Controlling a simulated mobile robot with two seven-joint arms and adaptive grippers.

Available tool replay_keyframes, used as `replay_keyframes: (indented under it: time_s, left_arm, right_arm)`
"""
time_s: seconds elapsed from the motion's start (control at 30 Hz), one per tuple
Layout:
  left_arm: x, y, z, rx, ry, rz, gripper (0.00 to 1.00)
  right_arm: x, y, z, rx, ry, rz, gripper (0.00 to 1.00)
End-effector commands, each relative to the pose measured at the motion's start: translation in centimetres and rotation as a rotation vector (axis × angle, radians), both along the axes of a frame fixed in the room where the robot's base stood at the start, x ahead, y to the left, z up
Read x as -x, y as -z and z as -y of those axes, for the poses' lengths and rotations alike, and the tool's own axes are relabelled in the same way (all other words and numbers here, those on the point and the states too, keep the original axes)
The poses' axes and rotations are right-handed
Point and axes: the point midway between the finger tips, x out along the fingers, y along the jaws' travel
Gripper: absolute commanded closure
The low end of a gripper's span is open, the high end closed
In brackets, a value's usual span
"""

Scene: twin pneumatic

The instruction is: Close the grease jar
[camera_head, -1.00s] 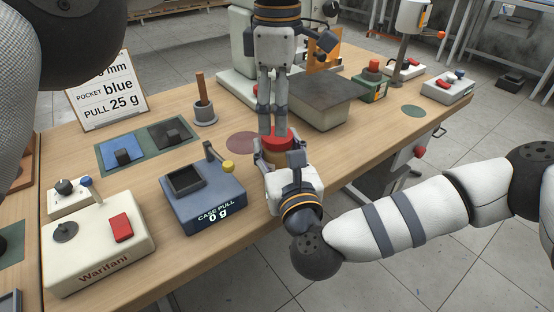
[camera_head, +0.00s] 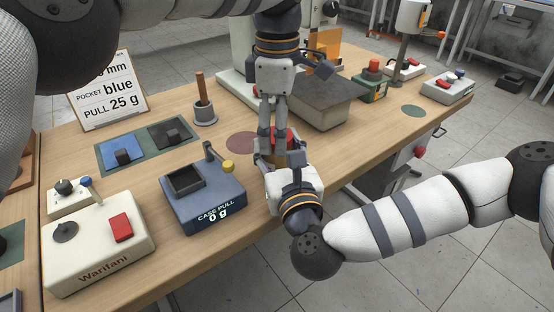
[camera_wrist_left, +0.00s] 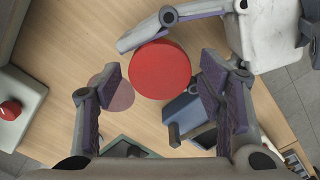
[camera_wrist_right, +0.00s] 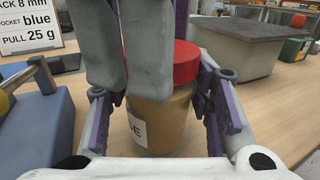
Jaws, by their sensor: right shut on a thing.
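The grease jar (camera_wrist_right: 168,120) is a tan cylinder with a partly hidden white label. A red lid (camera_wrist_right: 186,62) sits on its top; I cannot tell how tight it is. The lid also shows in the left wrist view (camera_wrist_left: 160,70) and, partly covered, in the head view (camera_head: 292,136). My right gripper (camera_head: 280,163) is shut around the jar's body, with one finger on each side. My left gripper (camera_head: 272,146) points down at the lid with its fingers apart and nothing between them. In the right wrist view its fingers hang in front of the jar and hide part of it.
A blue-grey case-pull device (camera_head: 203,198) with a yellow-knobbed lever stands left of the jar. A grey-topped box (camera_head: 318,98) stands behind it to the right. A flat purple disc (camera_head: 240,143) lies beside the jar. The table's front edge is close to my right gripper.

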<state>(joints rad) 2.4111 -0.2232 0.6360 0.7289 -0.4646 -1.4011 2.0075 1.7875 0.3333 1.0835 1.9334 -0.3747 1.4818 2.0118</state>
Motion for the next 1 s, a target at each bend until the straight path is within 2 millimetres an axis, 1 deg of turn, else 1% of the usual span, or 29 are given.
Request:
replay_keyframes:
  time_s: [0.27,0.33,0.5,0.6,0.7,0.87,0.9,0.97,1.0]
  left_arm:
    - [0.0,-0.1,0.0,0.000,0.000,0.000,0.33]
    - [0.0,-0.7,0.0,0.000,0.000,0.001,0.33]
    - [-0.1,-3.3,0.0,-0.001,-0.001,0.003,0.33]
    - [0.0,-4.2,0.1,0.000,0.000,0.001,0.33]
    - [0.0,-4.5,0.0,0.000,0.000,-0.001,0.33]
    - [0.0,-4.5,0.0,0.000,0.000,-0.001,0.33]
    - [0.0,-4.5,0.0,0.000,0.000,-0.001,0.29]
    - [0.0,-4.5,0.0,0.000,0.000,-0.001,0.15]
    - [0.0,-4.5,0.0,0.000,0.000,-0.001,0.10]
  right_arm:
    - [0.0,0.1,0.0,0.000,0.000,-0.002,1.00]
    - [0.0,0.1,0.0,0.000,0.000,-0.002,1.00]
    - [0.0,0.1,0.0,0.000,0.000,-0.002,1.00]
    - [0.0,0.1,0.0,0.000,0.000,-0.002,1.00]
    - [0.0,0.1,0.0,0.000,0.000,-0.002,1.00]
    - [0.0,0.1,0.0,0.000,0.000,-0.002,1.00]
    - [0.0,0.1,0.0,0.000,0.000,-0.002,1.00]
    - [0.0,0.1,0.0,0.000,0.000,-0.002,1.00]
    - [0.0,0.1,0.0,0.000,0.000,-0.002,1.00]
